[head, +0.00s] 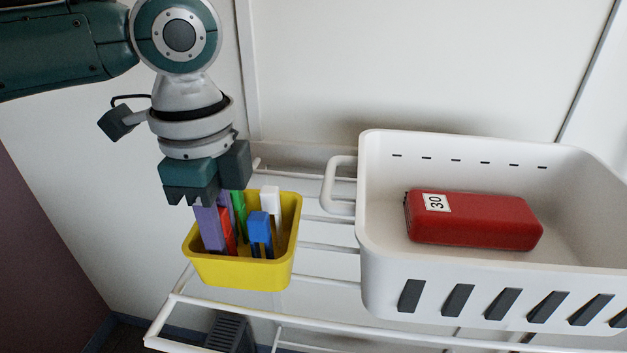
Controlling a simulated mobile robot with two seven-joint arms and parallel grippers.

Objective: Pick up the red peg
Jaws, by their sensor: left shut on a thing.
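A red peg (227,232) stands in the yellow bin (240,274) with its lower part hidden by the bin wall. A green peg (239,208) is close behind the right finger. A blue peg (260,230) and a white peg (271,199) stand to the right in the same bin. My right gripper is not in view.
The yellow bin rests on a white wire rack (325,247). To the right is a large white basket (385,275) holding a red case (475,220) labelled 30. A wall is close behind. A narrow gap separates bin and basket.

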